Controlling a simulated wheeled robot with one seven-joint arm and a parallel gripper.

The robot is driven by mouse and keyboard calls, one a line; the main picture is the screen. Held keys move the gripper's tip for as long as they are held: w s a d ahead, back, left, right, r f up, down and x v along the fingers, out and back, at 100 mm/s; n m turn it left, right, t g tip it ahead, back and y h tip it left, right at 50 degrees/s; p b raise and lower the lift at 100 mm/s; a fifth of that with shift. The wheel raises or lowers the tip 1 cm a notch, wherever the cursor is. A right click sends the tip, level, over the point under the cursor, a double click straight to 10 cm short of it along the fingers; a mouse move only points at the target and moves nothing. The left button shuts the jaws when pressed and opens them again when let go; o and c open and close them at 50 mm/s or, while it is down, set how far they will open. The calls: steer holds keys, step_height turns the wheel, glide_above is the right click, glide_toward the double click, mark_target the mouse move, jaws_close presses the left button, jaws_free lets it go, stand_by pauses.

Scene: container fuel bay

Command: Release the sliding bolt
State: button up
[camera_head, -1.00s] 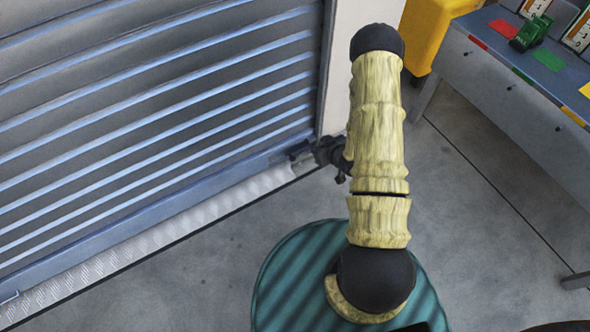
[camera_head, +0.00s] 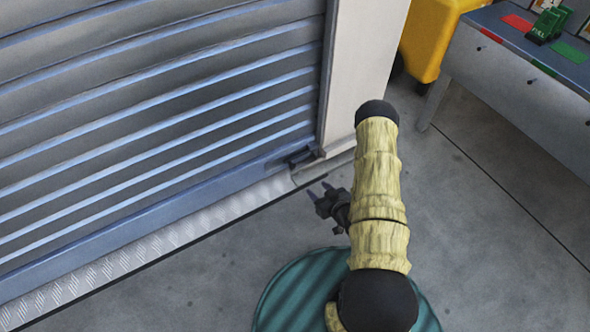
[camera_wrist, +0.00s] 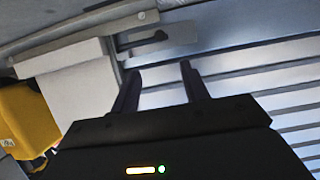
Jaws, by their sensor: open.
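The sliding bolt (camera_head: 302,157) is a small dark fitting low at the right end of the grey roller shutter (camera_head: 150,110), beside the pale door post. It also shows in the wrist view (camera_wrist: 148,38) as a dark bar with a knob on a grey plate, beyond my fingertips. My gripper (camera_head: 318,190) is open and empty, below the bolt in the head view and apart from it. In the wrist view my two dark fingers (camera_wrist: 160,68) stand apart with nothing between them. Whether the bolt is engaged is too small to tell.
The pale post (camera_head: 360,70) stands right of the shutter. A tread-plate sill (camera_head: 160,240) runs along the shutter's foot. A yellow bin (camera_head: 432,38) and a grey workbench (camera_head: 510,72) with a green object stand at the right. Concrete floor between is clear.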

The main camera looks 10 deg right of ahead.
mark_target(294, 167)
steer(key=b+x, duration=0.5)
steer(key=x, duration=0.3)
steer(key=b+x, duration=0.5)
steer(key=x, duration=0.3)
steer(key=shift+w+f, duration=0.1)
steer(key=shift+f, duration=0.2)
steer(key=shift+w+a+f+b, duration=0.1)
steer(key=shift+w+a+b, duration=0.1)
steer(key=shift+w+b, duration=0.25)
jaws_close()
